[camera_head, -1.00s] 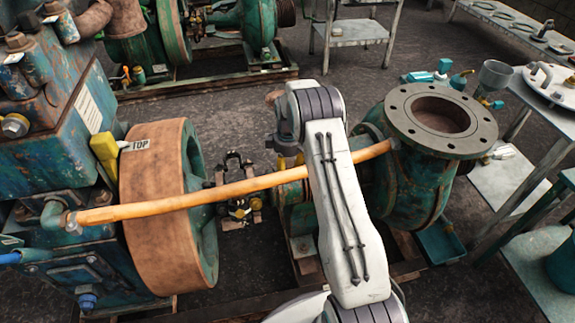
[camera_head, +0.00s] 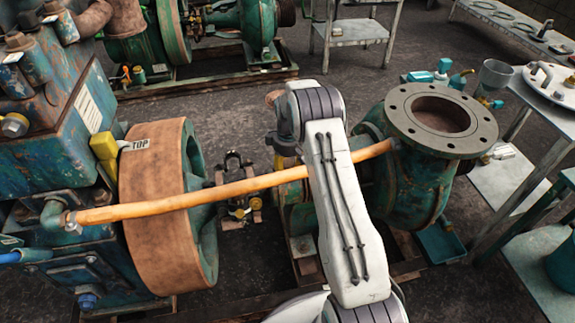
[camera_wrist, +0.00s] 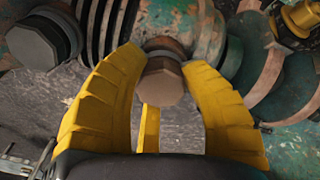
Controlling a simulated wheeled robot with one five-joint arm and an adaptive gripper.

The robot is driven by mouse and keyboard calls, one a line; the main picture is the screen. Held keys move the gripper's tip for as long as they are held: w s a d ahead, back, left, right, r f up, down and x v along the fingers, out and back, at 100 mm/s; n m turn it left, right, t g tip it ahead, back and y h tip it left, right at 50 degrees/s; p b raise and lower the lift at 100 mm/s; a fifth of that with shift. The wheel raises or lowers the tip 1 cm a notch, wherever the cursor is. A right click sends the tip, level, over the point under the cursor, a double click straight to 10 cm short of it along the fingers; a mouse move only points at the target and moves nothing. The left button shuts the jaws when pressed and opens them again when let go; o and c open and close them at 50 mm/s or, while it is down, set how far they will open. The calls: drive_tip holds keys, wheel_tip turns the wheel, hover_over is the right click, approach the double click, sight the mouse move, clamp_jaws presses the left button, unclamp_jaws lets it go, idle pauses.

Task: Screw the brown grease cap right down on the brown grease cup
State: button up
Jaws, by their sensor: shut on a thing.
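The brown grease cap (camera_wrist: 160,84) shows its six-sided end in the middle of the wrist view. My gripper (camera_wrist: 161,68) has its yellow fingers on either side of the cap and is shut on it. The brown grease cup (camera_wrist: 163,45) shows as a darker rounded piece just behind the cap, against the green pump casing. The cap lines up with the cup and looks to be on it; how far down it sits I cannot tell. In the head view my arm hides the cap and cup.
An orange hose (camera_head: 240,188) runs across the pumpset by my arm. The flanged pump (camera_head: 415,180) stands to the right, the brown-rimmed wheel (camera_head: 150,205) to the left. In the wrist view a dark bolt head (camera_wrist: 38,42) sits left of the fingers and a brass fitting (camera_wrist: 300,18) upper right.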

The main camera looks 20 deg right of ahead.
drive_tip(key=shift+s+f, duration=0.2)
drive_tip(key=shift+f, duration=0.1)
drive_tip(key=shift+m, duration=1.2)
drive_tip(key=shift+f+m, duration=0.1)
drive_tip(key=shift+m, duration=1.1)
drive_tip(key=shift+m, duration=1.3)
